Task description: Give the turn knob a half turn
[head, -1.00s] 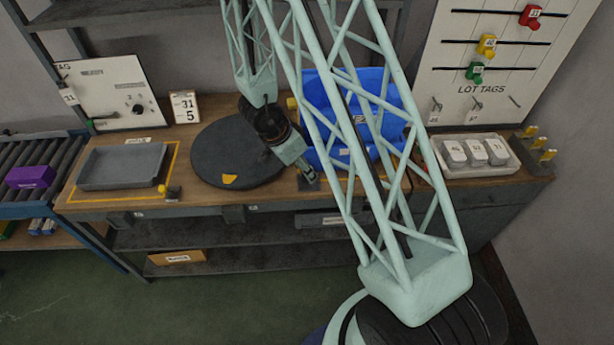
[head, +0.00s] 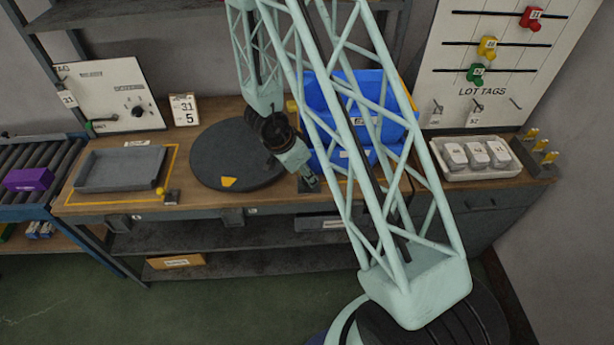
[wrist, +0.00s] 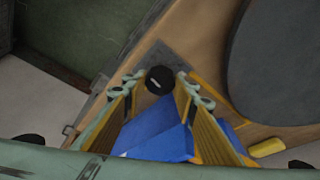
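The turn knob (wrist: 159,80) shows in the wrist view as a round black cap with a short white line, on a grey plate (wrist: 180,57) at the bench edge. My gripper (wrist: 158,77) is open, with one finger on each side of the knob and gaps showing between. I cannot tell how far above the knob the fingertips are.
A blue bin (head: 325,100) stands just behind my gripper, partly hidden by my arm; blue also shows between my fingers in the wrist view. A grey tray (head: 120,168) lies left.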

